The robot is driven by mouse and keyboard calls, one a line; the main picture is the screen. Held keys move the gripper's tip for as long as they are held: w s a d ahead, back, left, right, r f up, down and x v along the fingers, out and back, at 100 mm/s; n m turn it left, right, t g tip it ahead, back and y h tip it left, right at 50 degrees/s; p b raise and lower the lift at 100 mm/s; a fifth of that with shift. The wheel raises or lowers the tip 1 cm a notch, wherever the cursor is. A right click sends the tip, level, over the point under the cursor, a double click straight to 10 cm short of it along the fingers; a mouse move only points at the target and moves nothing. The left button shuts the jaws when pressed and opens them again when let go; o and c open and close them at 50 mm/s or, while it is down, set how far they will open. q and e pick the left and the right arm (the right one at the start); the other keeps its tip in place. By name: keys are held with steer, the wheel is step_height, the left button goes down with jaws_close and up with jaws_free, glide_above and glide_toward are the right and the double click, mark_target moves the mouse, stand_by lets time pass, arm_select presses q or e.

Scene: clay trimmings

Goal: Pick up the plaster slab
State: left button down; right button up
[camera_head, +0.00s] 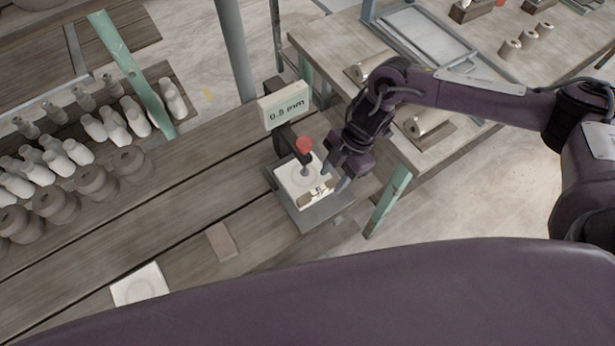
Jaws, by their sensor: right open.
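A white plaster slab (292,177) with a faint round mark lies on a dark grey plate of a gauge stand (304,219), under a red-topped plunger (304,147). My right gripper (334,179) is open at the slab's right side, its fingertips close to the slab's edge; I cannot tell whether they touch. A small brown-and-white piece shows at the slab's front right corner. A second white slab (140,284) with a faint ring lies flat on the bench at the lower left. My left gripper is out of view.
A small brown block (220,242) lies on the bench (190,215). Several white and brown clay pieces stand in rows at the left. A second table with a tray (425,40) is at the upper right.

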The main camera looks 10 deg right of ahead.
mark_target(323, 186)
steer(key=x, duration=0.1)
steer(key=p+x, duration=0.1)
steer(key=x, duration=0.2)
steer(key=shift+w+a+f, duration=0.2)
steer(key=shift+w+a, duration=0.1)
steer(key=shift+a, duration=0.05)
steer(key=shift+r, duration=0.1)
jaws_close()
